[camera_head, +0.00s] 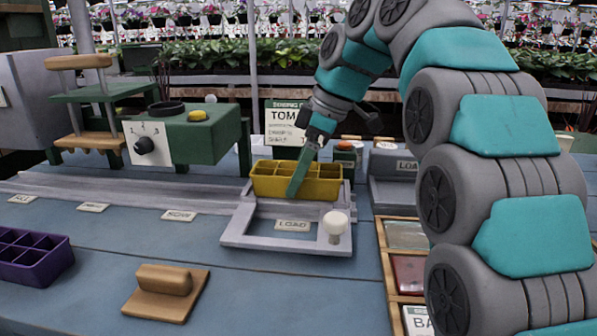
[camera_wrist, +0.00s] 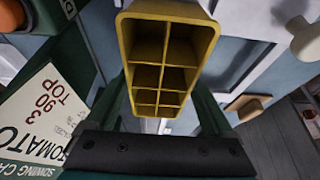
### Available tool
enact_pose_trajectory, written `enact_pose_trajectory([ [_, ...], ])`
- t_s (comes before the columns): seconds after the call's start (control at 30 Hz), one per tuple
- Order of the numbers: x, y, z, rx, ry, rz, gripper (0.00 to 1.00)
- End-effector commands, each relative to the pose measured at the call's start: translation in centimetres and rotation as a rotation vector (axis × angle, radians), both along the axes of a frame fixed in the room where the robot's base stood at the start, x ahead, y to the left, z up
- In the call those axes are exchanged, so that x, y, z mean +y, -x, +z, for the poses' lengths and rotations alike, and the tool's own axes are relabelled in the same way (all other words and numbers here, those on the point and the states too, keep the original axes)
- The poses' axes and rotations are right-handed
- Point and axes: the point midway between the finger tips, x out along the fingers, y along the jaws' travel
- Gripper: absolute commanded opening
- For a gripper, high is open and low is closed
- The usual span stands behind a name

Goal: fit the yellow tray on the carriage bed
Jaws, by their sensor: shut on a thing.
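The yellow tray (camera_head: 330,188), divided into several square cells, is at the back edge of the grey carriage bed (camera_head: 235,238). My gripper (camera_head: 296,187) reaches down over the tray and is shut on it, with one green finger across its front side. In the wrist view the tray (camera_wrist: 205,45) lies between the green fingers with its open cells facing the camera. The carriage bed is an open frame with a LOAD label inside and a white knob (camera_head: 335,222) at its right. I cannot tell whether the tray touches the bed.
A green dial machine (camera_head: 205,135) stands over the grey rail (camera_head: 120,195) at left. A purple tray (camera_head: 35,262) and a wooden block with a handle (camera_head: 165,290) lie in front. A seed card (camera_head: 283,125) stands behind; a wooden box of packets (camera_head: 405,275) is at right.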

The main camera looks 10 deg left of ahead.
Motion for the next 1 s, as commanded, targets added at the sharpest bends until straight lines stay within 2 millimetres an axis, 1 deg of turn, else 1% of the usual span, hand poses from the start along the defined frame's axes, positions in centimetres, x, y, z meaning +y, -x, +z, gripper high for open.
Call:
enact_pose_trajectory([
  [0.3, 0.01, 0.00, -0.15, 0.000, 0.000, 0.000, 0.32],
  [0.33, 0.00, 0.00, -0.15, 0.000, 0.000, 0.000, 0.88],
  [0.43, 0.00, 0.00, -0.16, 0.000, 0.000, 0.000, 0.99],
  [0.83, -0.06, -0.04, -0.11, 0.000, -0.004, 0.000, 1.00],
  [1.0, -0.91, -0.51, 0.75, -0.005, -0.068, 0.008, 1.00],
])
